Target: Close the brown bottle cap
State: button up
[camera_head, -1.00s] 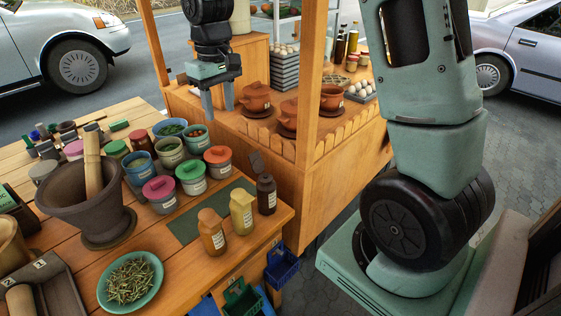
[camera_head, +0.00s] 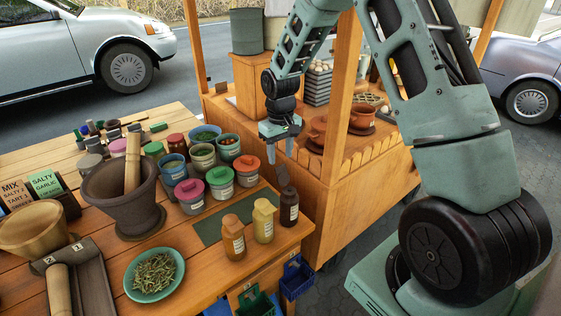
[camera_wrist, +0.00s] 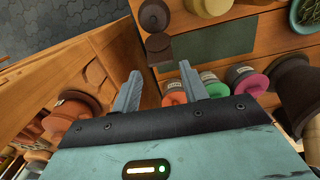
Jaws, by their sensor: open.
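The dark brown bottle (camera_head: 289,212) stands upright at the right end of the wooden table. Its brown cap (camera_head: 283,177) is open, tipped back above and behind the neck. My gripper (camera_head: 278,152) is open and empty, pointing down just above and behind the cap. In the wrist view, the brown bottle (camera_wrist: 153,14) is at the top, and its cap (camera_wrist: 159,48) lies ahead of the gap between my open fingers (camera_wrist: 160,82). No contact shows.
An orange bottle (camera_head: 233,240) and a yellow bottle (camera_head: 263,222) stand left of the brown bottle. Several lidded jars and a dark mortar (camera_head: 124,198) stand further left. A wooden post (camera_head: 341,95) and a stall with clay pots (camera_head: 361,115) are to the right.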

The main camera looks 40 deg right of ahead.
aim_at(280, 166)
jog(key=shift+f+p, duration=0.35)
jog(key=shift+f, duration=1.9)
grip_shut()
